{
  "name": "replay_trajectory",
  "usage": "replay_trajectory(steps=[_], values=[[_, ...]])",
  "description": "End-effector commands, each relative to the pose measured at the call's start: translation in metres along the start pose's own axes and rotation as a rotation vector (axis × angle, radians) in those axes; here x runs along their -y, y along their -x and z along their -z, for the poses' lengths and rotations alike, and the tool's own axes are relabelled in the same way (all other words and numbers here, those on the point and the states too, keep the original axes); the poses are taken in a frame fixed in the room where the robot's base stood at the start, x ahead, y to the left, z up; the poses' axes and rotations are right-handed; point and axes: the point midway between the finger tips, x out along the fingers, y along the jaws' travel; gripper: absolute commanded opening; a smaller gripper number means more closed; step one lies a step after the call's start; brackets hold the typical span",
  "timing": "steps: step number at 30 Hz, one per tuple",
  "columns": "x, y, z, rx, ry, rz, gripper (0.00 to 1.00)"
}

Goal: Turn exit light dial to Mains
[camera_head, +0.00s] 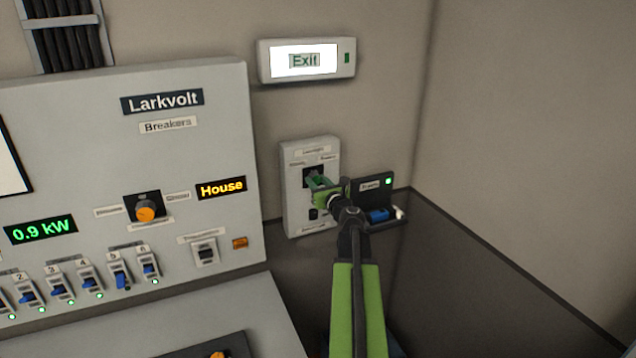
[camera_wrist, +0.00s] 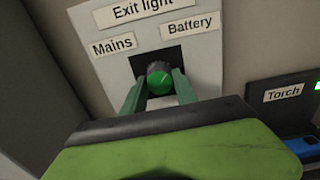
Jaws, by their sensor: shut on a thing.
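The exit light panel (camera_head: 294,205) is a pale box on the wall, right of the big breaker board. In the wrist view the panel (camera_wrist: 205,60) has a Mains label (camera_wrist: 112,45) at upper left of the dial and a Battery label (camera_wrist: 190,26) at upper right. The round green dial (camera_wrist: 160,82) sits in a black square. My gripper (camera_head: 316,182) reaches the panel from the front. In the wrist view its two green fingers (camera_wrist: 158,92) are shut on the dial, one at each side. I cannot read clearly where the dial points.
A lit exit sign (camera_head: 305,61) hangs above the panel. A black torch holder (camera_head: 372,196) with a blue torch (camera_head: 380,215) stands close to the right of my gripper. The breaker board (camera_head: 90,140) with several switches is at left. The right wall is bare.

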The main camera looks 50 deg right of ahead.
Motion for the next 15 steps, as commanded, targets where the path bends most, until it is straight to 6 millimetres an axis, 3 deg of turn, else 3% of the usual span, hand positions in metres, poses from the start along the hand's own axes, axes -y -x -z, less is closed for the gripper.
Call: replay_trajectory(steps=[8, 15], values=[[-0.0004, 0.0019, -0.0002, 0.0, 0.074, 0.004, 0.0], [-0.0004, 0.0022, 0.0001, -0.001, 0.25, 0.004, 0.0]])
